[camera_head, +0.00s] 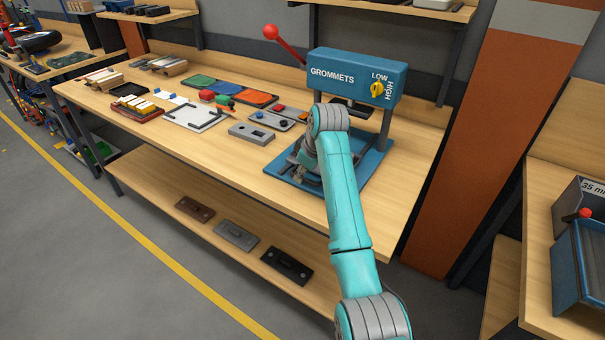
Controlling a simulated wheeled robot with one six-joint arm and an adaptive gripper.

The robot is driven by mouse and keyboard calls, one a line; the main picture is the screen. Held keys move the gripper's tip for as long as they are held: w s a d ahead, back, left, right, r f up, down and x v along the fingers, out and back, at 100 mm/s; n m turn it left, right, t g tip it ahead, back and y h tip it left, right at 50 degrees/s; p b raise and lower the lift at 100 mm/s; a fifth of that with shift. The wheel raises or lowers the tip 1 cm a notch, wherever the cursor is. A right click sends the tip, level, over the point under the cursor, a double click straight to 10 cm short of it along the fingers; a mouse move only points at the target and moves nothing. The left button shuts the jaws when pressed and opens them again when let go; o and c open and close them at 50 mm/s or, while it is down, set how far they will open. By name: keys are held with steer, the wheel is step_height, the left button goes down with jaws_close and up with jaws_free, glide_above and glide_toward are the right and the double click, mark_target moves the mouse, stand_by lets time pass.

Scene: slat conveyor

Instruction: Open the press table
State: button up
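The blue press marked GROMMETS (352,74) stands on the right end of the wooden bench. It has a red-knobbed lever (284,43) sticking up to the left and a yellow knob (378,88) between LOW and HIGH. Its blue base plate (371,166) lies flat on the bench under the head. My teal arm reaches across the front of the press and covers much of the base. My gripper (303,172) is low over the left part of the base, largely hidden by my arm. I cannot tell whether it touches anything or how far its fingers are apart.
Left of the press lie a grey plate with holes (251,133), a plate with coloured knobs (277,117), a white board (196,114) and coloured mats (231,89). Several dark plates lie on the lower shelf (150,170). An orange column (490,140) stands right of the bench.

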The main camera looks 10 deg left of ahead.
steer(key=v, duration=1)
steer(key=shift+r, duration=0.1)
